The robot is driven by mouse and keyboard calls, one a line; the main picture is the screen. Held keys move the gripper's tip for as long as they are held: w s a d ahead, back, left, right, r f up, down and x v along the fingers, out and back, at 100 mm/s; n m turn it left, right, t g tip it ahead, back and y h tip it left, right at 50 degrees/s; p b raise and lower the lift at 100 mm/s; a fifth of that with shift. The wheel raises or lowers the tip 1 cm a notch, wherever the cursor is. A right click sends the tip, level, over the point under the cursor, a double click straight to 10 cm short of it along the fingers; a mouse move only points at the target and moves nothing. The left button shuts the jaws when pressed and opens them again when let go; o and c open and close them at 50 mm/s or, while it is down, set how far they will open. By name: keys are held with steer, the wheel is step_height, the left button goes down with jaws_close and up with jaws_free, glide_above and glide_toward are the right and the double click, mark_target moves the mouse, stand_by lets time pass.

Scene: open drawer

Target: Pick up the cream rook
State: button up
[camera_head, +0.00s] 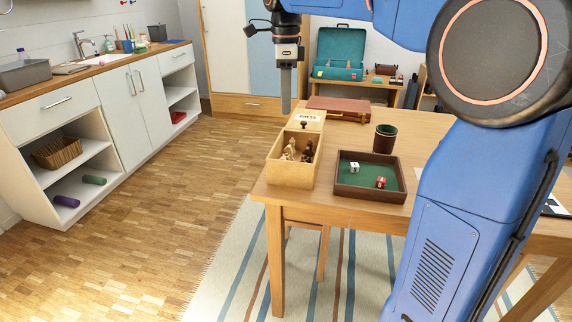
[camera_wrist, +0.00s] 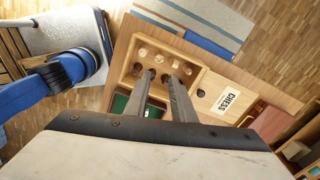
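Cream and dark chess pieces stand in an open wooden chess box (camera_head: 289,176) on the table. The cream pieces (camera_head: 289,150) are on the left, with dark pieces (camera_head: 307,153) to the right; they are too small to tell which is the cream rook. The wrist view shows the box (camera_wrist: 160,35) from above, with a row of cream pieces (camera_wrist: 158,58) along its far side. My gripper (camera_head: 286,108) is above and behind the box, pointing down. In the wrist view its two fingers (camera_wrist: 161,78) are apart with nothing between them, covering part of the box.
A green-lined tray (camera_head: 345,190) with two dice stands right of the box. A dark cup (camera_head: 385,139) and a reddish-brown case (camera_head: 338,107) are farther back.

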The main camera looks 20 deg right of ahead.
mark_target(286, 155)
step_height(286, 155, down, 17)
steer(key=shift+s+f, duration=0.1)
steer(key=shift+f, duration=0.05)
jaws_close()
stand_by(0.6)
